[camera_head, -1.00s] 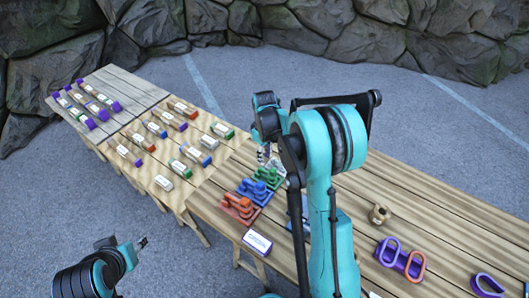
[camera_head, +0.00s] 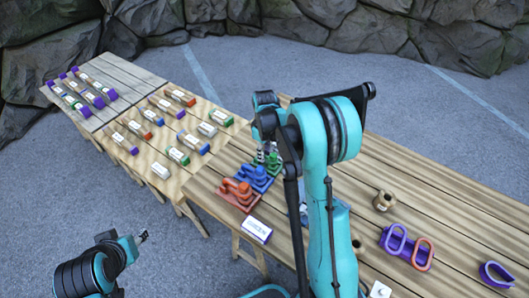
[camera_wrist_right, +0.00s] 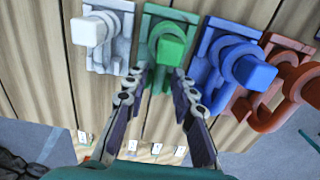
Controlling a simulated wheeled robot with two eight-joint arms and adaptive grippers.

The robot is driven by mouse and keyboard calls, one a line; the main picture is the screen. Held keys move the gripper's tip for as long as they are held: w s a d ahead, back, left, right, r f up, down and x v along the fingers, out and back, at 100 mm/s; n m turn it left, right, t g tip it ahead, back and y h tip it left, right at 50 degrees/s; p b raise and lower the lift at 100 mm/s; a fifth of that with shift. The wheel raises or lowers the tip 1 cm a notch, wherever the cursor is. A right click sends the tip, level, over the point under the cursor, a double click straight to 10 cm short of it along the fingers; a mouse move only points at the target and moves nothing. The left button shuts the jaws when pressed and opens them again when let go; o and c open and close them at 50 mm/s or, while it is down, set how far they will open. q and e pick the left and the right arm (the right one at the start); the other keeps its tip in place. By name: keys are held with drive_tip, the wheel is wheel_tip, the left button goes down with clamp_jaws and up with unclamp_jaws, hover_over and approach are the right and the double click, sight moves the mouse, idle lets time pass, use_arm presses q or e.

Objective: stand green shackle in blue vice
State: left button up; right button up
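The blue vice (camera_head: 257,178) stands on the near table, between a red-orange vice and a green vice (camera_head: 273,163). In the right wrist view the blue vice (camera_wrist_right: 215,75) is right of the green vice (camera_wrist_right: 158,25), whose raised green block (camera_wrist_right: 168,50) faces me. My right gripper (camera_wrist_right: 158,74) is open, its fingertips at either side of that block's lower end; contact is unclear. It also shows in the head view (camera_head: 268,152), partly hidden by my arm. My left gripper (camera_head: 143,236) hangs clear of the tables; its opening is too small to judge. I cannot make out a separate green shackle.
A white vice (camera_wrist_right: 108,35) and the red-orange vice (camera_wrist_right: 262,105) flank the row. A purple rack (camera_head: 388,243) with lilac and orange loops, a brown spool (camera_head: 384,200) and a purple loop (camera_head: 495,275) lie right of my arm. A labelled block (camera_head: 257,230) sits at the front edge.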

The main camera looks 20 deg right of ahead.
clamp_jaws()
drive_tip(key=shift+r+p, duration=1.55)
drive_tip(key=shift+r, duration=1)
